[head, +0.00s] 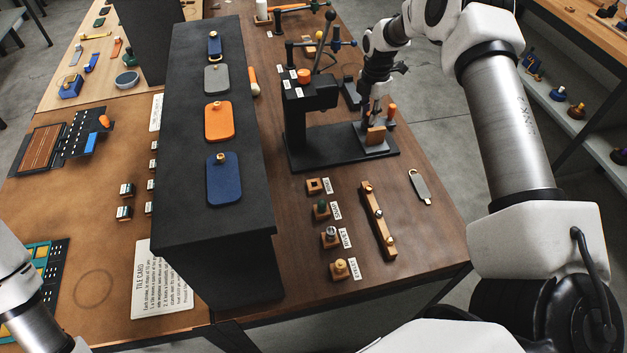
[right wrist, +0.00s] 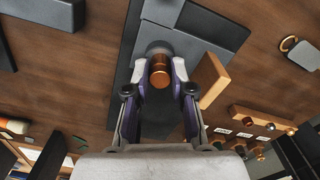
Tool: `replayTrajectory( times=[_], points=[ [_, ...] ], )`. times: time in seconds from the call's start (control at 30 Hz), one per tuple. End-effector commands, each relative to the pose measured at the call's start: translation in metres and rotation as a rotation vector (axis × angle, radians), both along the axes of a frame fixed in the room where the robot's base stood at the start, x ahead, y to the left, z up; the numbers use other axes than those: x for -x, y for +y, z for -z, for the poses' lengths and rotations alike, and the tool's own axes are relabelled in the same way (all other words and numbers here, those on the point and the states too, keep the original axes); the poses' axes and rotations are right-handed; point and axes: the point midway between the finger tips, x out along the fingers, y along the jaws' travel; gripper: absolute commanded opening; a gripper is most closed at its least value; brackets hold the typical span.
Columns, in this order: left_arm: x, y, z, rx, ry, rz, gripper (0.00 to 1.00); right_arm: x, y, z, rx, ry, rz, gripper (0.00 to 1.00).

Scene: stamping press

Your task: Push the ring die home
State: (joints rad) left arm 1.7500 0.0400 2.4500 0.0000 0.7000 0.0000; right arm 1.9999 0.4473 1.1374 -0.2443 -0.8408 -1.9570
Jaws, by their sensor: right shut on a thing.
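My right gripper (head: 372,106) points down over the base of the black stamping press (head: 308,105), at its right end. In the right wrist view the gripper (right wrist: 160,72) is shut on a copper-coloured cylindrical piece (right wrist: 160,66), probably the ring die. A dark round part shows just beyond the piece; I cannot tell whether the piece is seated. A small wooden block (head: 376,136) stands on the grey plate (head: 377,147) beside the gripper; the block also shows in the right wrist view (right wrist: 213,80). My left gripper is out of view.
Labelled wooden die holders stand in a row: the front ones (head: 341,270) hold dies, while the rearmost (head: 317,187) looks empty. A wooden bar with pegs (head: 378,220) and a grey tag (head: 419,186) lie nearby. A tall black divider (head: 180,150) stands to the left.

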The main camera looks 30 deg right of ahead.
Motion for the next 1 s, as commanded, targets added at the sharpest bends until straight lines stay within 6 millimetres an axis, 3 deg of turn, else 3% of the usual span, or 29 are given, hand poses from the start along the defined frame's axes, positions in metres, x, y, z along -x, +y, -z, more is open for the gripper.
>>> replayTrajectory(
  times=[0.3, 0.33, 0.4, 0.77, 0.87, 1.0],
  points=[
    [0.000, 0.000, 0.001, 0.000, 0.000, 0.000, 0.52, 0.000, 0.000, 0.001, 0.000, 0.000, 0.000, 0.00],
    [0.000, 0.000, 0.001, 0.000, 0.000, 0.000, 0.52, 0.000, 0.000, 0.001, 0.000, 0.000, 0.000, 0.27],
    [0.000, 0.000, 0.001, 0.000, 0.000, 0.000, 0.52, 0.000, 0.000, 0.001, 0.000, 0.000, 0.000, 0.51],
    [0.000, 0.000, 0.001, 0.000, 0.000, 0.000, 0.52, 0.000, 0.000, -0.003, 0.000, -0.001, 0.000, 0.52],
    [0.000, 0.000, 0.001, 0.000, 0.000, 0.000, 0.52, -0.001, 0.000, -0.017, 0.000, -0.002, 0.000, 0.52],
    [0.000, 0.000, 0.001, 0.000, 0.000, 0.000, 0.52, -0.001, 0.000, -0.051, 0.000, -0.004, 0.000, 0.52]
  ],
)
